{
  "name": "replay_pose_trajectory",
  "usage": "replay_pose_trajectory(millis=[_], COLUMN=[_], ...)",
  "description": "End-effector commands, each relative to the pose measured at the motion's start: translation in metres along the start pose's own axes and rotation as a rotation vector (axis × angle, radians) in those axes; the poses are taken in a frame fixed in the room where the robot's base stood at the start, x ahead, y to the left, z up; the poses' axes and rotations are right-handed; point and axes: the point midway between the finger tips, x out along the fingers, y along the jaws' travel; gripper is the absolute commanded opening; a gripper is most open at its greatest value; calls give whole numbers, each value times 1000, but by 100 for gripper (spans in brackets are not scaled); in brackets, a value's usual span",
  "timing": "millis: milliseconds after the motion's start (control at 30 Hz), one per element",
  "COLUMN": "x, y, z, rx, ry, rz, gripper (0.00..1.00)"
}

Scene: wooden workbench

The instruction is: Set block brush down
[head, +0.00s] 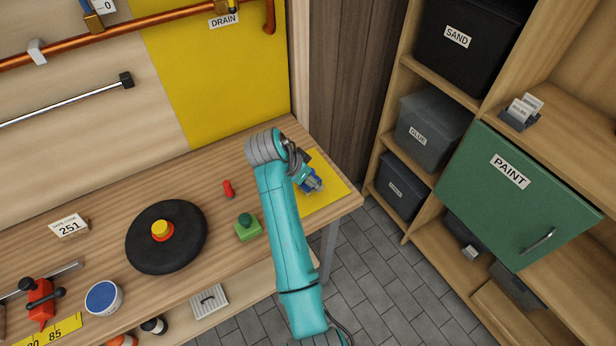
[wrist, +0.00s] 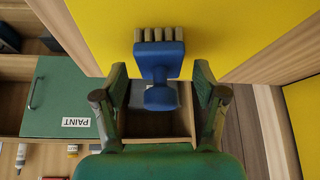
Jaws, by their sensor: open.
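The block brush (wrist: 160,58) is blue, with a rounded knob handle and a row of pale bristles. In the wrist view its bristles point away from me against the yellow mat (wrist: 230,30), and its knob points toward my gripper (wrist: 160,84). My gripper is open, with one finger on each side of the brush and a gap on both sides. In the head view the brush (head: 315,184) shows partly at the yellow mat (head: 329,187) on the bench's right end, beside my gripper (head: 308,178). Whether the bristles fully touch the mat cannot be told.
On the wooden bench (head: 60,270) are a green block with a knob (head: 248,229), a red piece (head: 228,189), a black disc (head: 150,258) and a blue-topped tub (head: 103,298). A shelf with a green PAINT door (head: 510,190) stands right, across open floor.

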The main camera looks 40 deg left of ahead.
Motion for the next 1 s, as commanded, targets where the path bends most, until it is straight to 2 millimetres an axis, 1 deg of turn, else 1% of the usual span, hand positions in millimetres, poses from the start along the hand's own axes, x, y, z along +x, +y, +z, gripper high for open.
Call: replay_pose_trajectory(millis=[133, 167, 267, 467, 600, 700, 833, 1000], x=[4, 2, -12, -50, -75, -89, -100, -105], y=[0, 0, -1, -7, -7, -6, -6, -6], z=[2, 2, 2, -5, -4, -5, -5, -5], rx=[0, 0, 0, 1, 0, 0, 0, 0], ry=[0, 0, 1, 2, 1, 1, 0, 0], rz=[1, -1, -2, -4, -3, -2, -1, 0], gripper=[71, 71, 71, 71, 71, 71, 71, 71])
